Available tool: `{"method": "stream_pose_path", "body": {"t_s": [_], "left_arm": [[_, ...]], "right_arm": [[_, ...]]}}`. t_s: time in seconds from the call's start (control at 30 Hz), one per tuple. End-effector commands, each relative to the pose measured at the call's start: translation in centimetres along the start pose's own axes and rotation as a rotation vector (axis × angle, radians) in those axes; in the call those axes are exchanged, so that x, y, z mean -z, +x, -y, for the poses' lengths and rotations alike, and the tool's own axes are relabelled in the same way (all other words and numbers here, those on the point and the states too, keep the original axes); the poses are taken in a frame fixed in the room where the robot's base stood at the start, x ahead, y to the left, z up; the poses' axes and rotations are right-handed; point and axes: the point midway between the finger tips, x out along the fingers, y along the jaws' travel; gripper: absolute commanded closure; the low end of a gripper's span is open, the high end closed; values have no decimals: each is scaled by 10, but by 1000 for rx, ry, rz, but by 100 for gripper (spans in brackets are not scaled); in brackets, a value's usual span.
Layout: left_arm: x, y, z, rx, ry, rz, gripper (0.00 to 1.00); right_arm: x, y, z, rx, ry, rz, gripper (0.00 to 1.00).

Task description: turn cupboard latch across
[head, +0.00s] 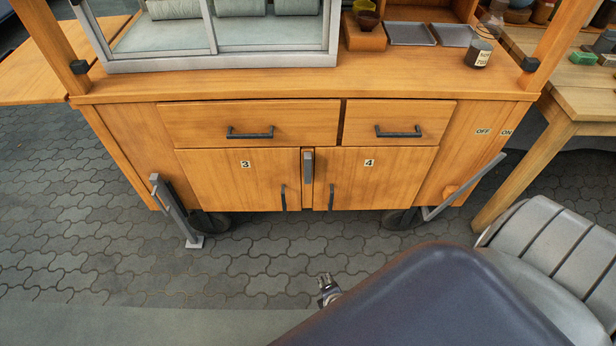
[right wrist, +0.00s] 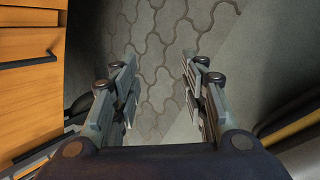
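The cupboard latch (head: 308,166) is a small grey upright bar on the orange wooden strip between two cupboard doors. The left door (head: 225,182) is marked 3 and the right door (head: 385,180) is marked 4. Both look shut, each with a dark vertical handle near the middle. My right gripper (head: 328,290) is low in front of the cupboard, apart from the latch, and partly hidden by my own dark arm. In the right wrist view its two fingers (right wrist: 160,78) are spread with only paving between them. My left gripper is not in view.
Two drawers with dark bar handles (head: 250,133) (head: 398,132) sit above the doors. A grey metal leg (head: 175,208) stands at the left, and a grey lever (head: 465,187) sticks out at the right. A slatted chair (head: 555,250) is at the right. Paving before the doors is clear.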

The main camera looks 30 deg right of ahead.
Motion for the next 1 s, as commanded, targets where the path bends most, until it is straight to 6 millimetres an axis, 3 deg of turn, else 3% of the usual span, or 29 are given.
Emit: {"method": "stream_pose_path", "body": {"t_s": [0.03, 0.23, 0.4, 0.5, 0.6, 0.77, 1.0], "left_arm": [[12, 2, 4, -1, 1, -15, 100], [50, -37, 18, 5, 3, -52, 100], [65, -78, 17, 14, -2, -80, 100], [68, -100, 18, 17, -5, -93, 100], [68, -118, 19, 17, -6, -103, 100], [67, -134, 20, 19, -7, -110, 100], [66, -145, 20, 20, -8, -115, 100]], "right_arm": [[2, 13, -21, -61, -95, 35, 60], [-10, 11, -119, -278, -492, 251, 60], [-32, -13, -196, -417, -777, 507, 60], [-43, -34, -230, -463, -899, 655, 60], [-50, -53, -253, -486, -984, 775, 60], [-57, -72, -272, -499, -1048, 879, 60], [-68, -61, -296, -501, -1059, 898, 60]]}}
